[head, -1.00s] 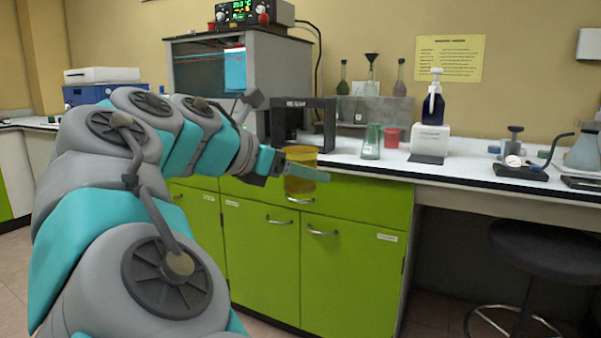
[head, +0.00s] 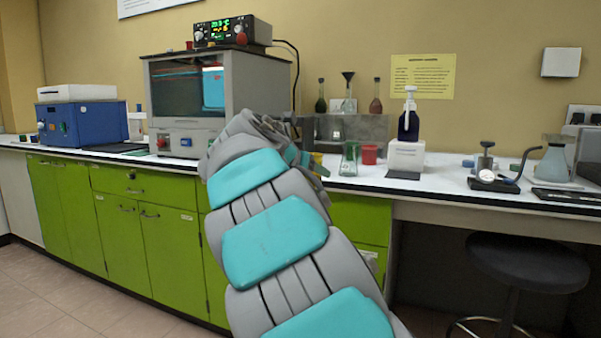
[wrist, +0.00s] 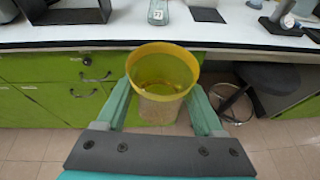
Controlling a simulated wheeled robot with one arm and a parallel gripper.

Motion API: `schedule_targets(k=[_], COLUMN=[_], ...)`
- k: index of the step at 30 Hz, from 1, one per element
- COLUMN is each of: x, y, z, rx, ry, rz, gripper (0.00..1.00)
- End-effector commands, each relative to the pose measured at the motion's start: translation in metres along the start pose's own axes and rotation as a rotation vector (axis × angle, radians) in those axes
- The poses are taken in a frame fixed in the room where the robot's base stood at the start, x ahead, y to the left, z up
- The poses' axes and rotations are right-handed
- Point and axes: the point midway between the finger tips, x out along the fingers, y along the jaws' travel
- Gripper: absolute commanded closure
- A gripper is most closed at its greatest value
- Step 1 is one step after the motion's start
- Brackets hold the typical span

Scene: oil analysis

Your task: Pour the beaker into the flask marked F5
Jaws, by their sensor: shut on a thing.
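My gripper (wrist: 161,92) is shut on a yellow see-through beaker (wrist: 163,70). In the wrist view the beaker is upright, open end up, with one teal finger on each side, in front of the counter edge. In the head view my arm hides most of the gripper, and a small yellow part of the beaker (head: 317,158) shows. A green-tinted flask (head: 349,160) stands on the counter, with a pale label in the wrist view (wrist: 158,13). More flasks are a green one (head: 321,100), one with a funnel (head: 347,100) and a brownish one (head: 376,100). I cannot read F5 on any.
A red cup (head: 369,155) is right of the green-tinted flask. A dark pump bottle (head: 408,122) is on a white box (head: 406,156). A grey cabinet (head: 240,85) stands to the left. A stool (head: 528,262) is below the counter at right.

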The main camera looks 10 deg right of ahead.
Motion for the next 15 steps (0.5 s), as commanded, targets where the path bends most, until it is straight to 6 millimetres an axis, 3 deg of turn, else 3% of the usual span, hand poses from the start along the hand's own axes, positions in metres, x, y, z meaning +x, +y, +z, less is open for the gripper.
schedule_targets(k=[6, 15], x=[0.048, 0.095], y=[0.010, 0.016], z=[-0.014, -0.045], rx=[-0.049, -0.107], ry=[0.010, 0.014], rz=[0.122, 0.260], gripper=[0.98, 0.98])
